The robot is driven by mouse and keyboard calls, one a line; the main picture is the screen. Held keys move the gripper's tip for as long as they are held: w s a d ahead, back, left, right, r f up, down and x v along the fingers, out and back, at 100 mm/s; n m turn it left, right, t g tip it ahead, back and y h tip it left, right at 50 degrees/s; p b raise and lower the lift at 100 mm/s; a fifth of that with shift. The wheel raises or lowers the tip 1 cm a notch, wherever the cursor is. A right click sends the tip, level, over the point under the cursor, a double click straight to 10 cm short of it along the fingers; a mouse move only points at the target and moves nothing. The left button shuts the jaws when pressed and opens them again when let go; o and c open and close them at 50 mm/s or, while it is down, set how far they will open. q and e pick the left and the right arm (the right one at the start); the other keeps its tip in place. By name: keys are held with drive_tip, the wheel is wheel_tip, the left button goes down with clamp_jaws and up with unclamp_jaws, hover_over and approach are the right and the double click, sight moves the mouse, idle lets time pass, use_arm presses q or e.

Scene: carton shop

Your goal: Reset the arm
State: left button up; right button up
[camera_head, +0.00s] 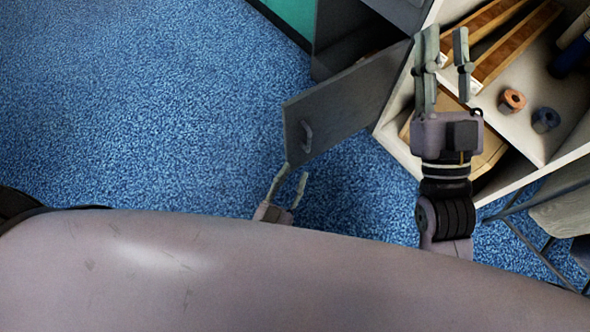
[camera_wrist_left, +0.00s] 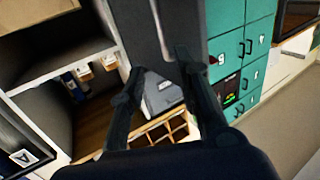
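My left gripper (camera_head: 294,172) is low in the middle of the head view, partly hidden behind a large pale part of my own body. Its fingers are apart and it is empty, just below the grey cabinet door in the picture. In the left wrist view the same gripper (camera_wrist_left: 158,62) shows two dark spread fingers with nothing between them. My right gripper (camera_head: 446,32) is at the right of the head view, pointing up the picture. Its fingers are apart, with no object visible between them, and it overlaps the white shelf unit.
A grey cabinet door (camera_head: 345,105) with a handle stands open beside the left gripper. Teal lockers (camera_wrist_left: 226,50) show in the wrist view. Blue carpet (camera_head: 130,110) is clear at left.

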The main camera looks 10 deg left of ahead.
idle(0.4)
